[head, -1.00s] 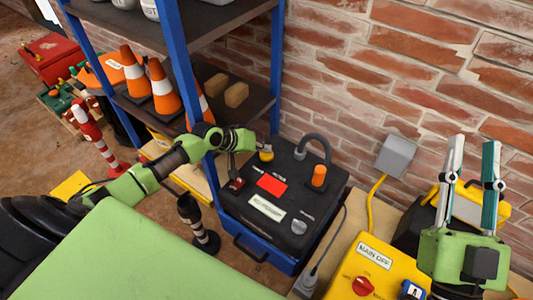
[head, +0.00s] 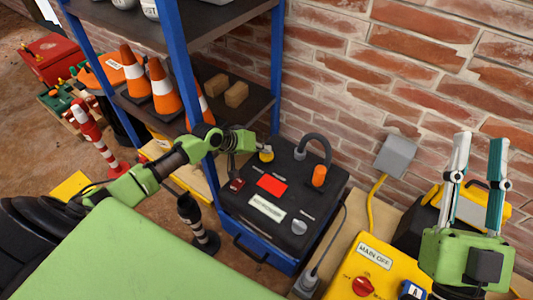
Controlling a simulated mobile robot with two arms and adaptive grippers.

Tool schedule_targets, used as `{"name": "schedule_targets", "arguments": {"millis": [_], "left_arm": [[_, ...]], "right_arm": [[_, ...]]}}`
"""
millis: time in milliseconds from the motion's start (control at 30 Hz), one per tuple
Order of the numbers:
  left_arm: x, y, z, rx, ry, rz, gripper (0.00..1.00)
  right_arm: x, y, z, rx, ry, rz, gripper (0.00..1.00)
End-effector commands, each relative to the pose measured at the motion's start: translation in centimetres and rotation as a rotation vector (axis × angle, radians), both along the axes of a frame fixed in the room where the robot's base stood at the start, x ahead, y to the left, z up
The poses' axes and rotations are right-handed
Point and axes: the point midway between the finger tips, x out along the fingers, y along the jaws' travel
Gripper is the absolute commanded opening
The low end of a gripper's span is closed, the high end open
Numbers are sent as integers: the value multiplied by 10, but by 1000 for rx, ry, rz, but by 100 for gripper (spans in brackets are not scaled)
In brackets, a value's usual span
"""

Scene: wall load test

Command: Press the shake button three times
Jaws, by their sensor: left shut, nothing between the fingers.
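A black control box (head: 240,215) with a blue lower body stands by the wall. Its top carries a red rectangle (head: 271,185), a white label (head: 266,208), a yellow cap (head: 266,155), an orange knob (head: 319,176), a grey knob (head: 299,227) and a small dark-red part (head: 237,184). The lettering is too small to read, so I cannot tell which is the shake button. My right gripper (head: 480,147) is open, empty, fingers up, far right.
A blue-posted shelf (head: 176,65) with orange cones (head: 163,88) stands behind and left of the box. A yellow MAIN OFF panel (head: 345,283) with a red switch (head: 363,286) is at lower right. A black cable arches over the box. The brick wall limits room behind.

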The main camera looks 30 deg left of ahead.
Motion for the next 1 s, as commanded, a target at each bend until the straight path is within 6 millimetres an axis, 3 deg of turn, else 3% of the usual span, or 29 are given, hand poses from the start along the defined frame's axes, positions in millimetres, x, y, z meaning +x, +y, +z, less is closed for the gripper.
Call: {"name": "schedule_targets", "arguments": {"millis": [1000], "left_arm": [[-1, 0, -5, -1, 2, 0, 0]], "right_arm": [[-8, -1, 10, 16, -58, 3, 28]]}}
